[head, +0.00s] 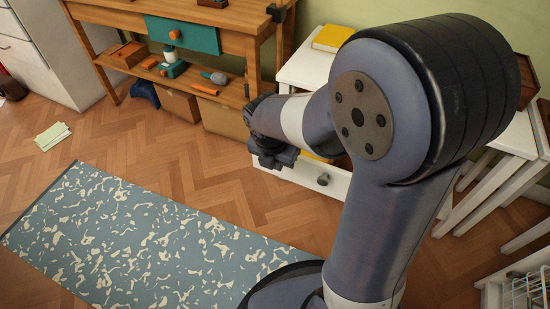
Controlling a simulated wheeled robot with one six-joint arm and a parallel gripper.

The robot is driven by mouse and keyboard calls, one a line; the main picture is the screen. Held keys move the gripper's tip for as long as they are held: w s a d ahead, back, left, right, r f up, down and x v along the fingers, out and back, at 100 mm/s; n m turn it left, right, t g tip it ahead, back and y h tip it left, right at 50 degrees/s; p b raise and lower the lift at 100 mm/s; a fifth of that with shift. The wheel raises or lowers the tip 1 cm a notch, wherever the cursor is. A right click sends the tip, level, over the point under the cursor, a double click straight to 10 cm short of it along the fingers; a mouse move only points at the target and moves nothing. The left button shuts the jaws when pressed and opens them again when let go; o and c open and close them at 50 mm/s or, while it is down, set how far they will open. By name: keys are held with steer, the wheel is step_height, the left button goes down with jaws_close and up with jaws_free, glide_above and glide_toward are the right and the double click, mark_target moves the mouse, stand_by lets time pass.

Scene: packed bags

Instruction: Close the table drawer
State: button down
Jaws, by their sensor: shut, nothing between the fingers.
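The white table (304,72) stands behind my arm, and its white drawer (304,174) is pulled out towards me. A grey round knob (323,179) sits on the drawer front. Something yellow (316,156) shows inside the drawer, mostly hidden by my arm. My gripper (272,158) is shut and empty, at the left end of the drawer front. I cannot tell whether it touches the drawer. My arm hides much of the table and the drawer's right part.
A blue patterned rug (130,235) and open wood floor lie in front. White nested tables (515,135) stand at right.

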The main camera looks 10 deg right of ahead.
steer(key=w+d, duration=0.1)
steer(key=w+d+f+b, duration=0.1)
steer(key=w, duration=0.1)
steer(key=shift+w+d+f, duration=0.1)
steer(key=shift+w+d, duration=0.15)
steer(key=shift+d, duration=0.05)
